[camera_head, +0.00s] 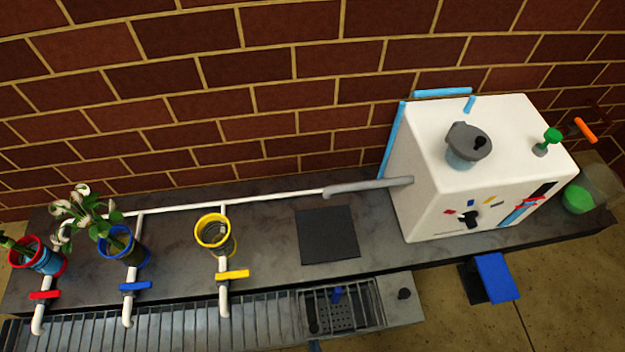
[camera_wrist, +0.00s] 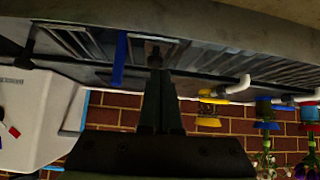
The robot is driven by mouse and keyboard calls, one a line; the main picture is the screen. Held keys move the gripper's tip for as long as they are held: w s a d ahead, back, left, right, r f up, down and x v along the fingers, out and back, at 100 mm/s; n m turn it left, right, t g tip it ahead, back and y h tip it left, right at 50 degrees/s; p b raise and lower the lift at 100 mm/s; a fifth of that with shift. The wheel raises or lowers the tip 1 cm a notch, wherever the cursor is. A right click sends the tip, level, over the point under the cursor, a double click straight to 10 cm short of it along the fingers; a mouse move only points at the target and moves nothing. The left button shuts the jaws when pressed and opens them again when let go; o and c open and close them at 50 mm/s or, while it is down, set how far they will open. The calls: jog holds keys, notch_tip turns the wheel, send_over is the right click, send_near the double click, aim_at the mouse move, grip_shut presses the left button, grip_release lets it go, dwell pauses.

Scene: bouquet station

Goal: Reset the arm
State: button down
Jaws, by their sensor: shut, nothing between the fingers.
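My gripper (camera_wrist: 158,75) shows in the middle of the wrist view, with its two dark fingers together and nothing between them. The wrist view is upside down, with the counter at the top and the brick wall below. The gripper points toward the slatted drain strip (camera_wrist: 215,62) at the counter's front. A blue bar (camera_wrist: 119,60) appears just left of the fingertips; whether they touch anything there I cannot tell. My arm and gripper do not show in the head view.
A white machine (camera_head: 420,195) stands at the counter's right. Yellow (camera_head: 214,235), blue (camera_head: 125,245) and red (camera_head: 38,257) rimmed vases stand at the left by white pipes with valves; flowers stand in the blue and red ones. A dark square plate (camera_head: 328,235) lies mid-counter. A blue pedal (camera_head: 497,277) sticks out in front.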

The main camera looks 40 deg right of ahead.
jog(key=shift+s+a+f, duration=0.25)
jog(key=shift+s+a, duration=0.1)
jog(key=shift+s, duration=0.25)
jog(key=shift+s+a+f, duration=0.2)
jog(key=shift+s+a, duration=0.2)
jog(key=shift+s, duration=0.15)
jog(key=shift+s+a+f, duration=0.25)
jog(key=shift+s+a, duration=0.1)
jog(key=shift+s, duration=0.25)
